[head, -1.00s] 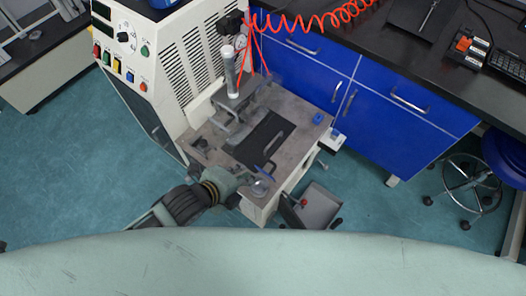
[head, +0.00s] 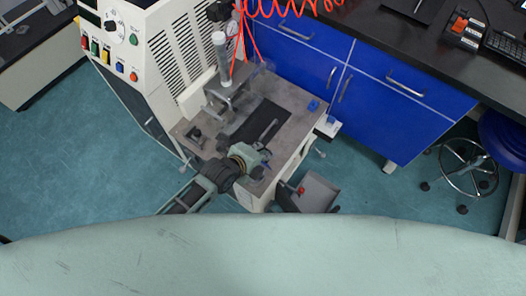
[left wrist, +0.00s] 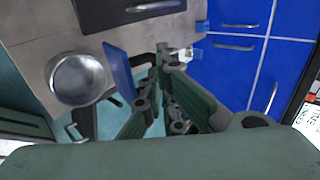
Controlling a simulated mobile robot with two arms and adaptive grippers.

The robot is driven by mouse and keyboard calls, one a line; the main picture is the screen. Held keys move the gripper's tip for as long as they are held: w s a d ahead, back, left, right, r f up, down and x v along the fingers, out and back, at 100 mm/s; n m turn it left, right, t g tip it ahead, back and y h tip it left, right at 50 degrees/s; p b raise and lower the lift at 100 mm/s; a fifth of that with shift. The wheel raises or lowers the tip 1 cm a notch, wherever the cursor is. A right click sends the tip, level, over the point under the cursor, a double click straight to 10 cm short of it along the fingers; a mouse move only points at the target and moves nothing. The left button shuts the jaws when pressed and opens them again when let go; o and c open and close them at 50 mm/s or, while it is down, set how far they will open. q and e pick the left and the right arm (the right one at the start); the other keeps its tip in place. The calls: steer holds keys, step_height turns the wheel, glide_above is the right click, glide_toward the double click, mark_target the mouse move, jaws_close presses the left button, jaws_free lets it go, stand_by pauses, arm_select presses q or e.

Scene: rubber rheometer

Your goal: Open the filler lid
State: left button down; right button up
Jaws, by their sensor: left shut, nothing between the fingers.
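A dark flat panel with a bar handle (head: 267,131) lies on the machine's grey worktop; it looks like the filler lid (head: 240,123) and appears flat. In the left wrist view the lid (left wrist: 105,13) is cut off by the top edge. My left gripper (head: 264,160) is at the front of the worktop, a little in front of the handle. In the left wrist view its fingers (left wrist: 165,62) are together with nothing between them, apart from the handle. My right gripper is not in view.
A round metal cup (left wrist: 78,80) and an upright blue plate (left wrist: 121,71) are beside my left fingers. A clear cylinder (head: 221,55) stands behind the panel. Blue cabinets (head: 385,110) are to the right. A grey tray (head: 320,190) is at the front right.

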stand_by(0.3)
arm_select(q)
steer(key=w+d+g+y+p, duration=0.1)
steer(key=p, duration=0.1)
steer(key=shift+w+d+f+g+p, duration=0.1)
steer(key=shift+w+g+p, duration=0.3)
steer(key=shift+w+d+f, duration=0.15)
steer(key=shift+w+f, duration=0.1)
steer(key=shift+r, duration=0.15)
